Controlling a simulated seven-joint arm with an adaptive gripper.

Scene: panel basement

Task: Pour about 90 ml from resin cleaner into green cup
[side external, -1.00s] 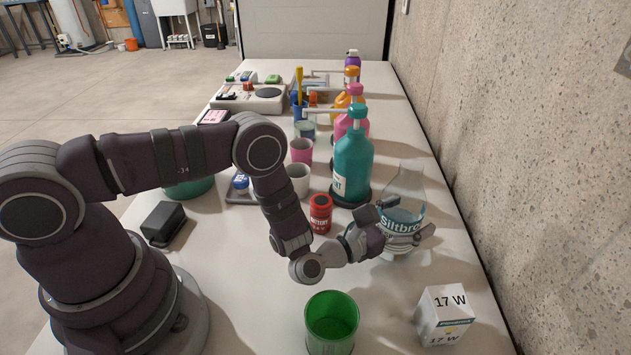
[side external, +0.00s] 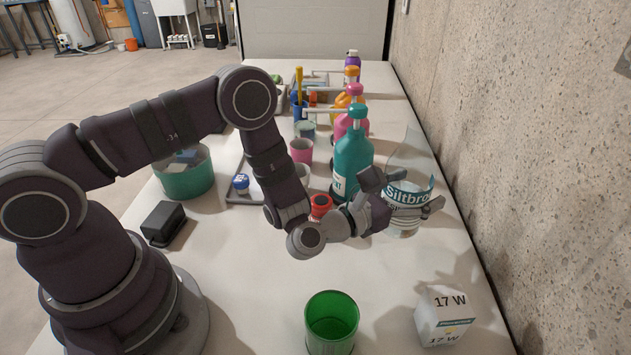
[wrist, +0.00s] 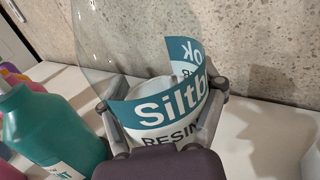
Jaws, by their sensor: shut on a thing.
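The resin cleaner (side external: 408,190) is a clear bottle with a teal and white "Siltbro" label. My gripper (side external: 408,205) is shut around its labelled body, and the bottle is held up off the table, close to upright. In the wrist view the resin cleaner (wrist: 165,108) sits between the two fingers of my gripper (wrist: 165,115), its label reading "RESIN". The liquid level is hard to make out. The green cup (side external: 332,322) stands upright on the table at the front, below and left of the bottle, apart from it. Its inside looks empty.
A white "17 W" box (side external: 443,318) stands right of the cup. A teal pump bottle (side external: 352,160) is just behind my gripper, and a red can (side external: 320,204) is partly hidden by my arm. A black box (side external: 163,224) lies left. The concrete wall (side external: 500,150) runs along the right.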

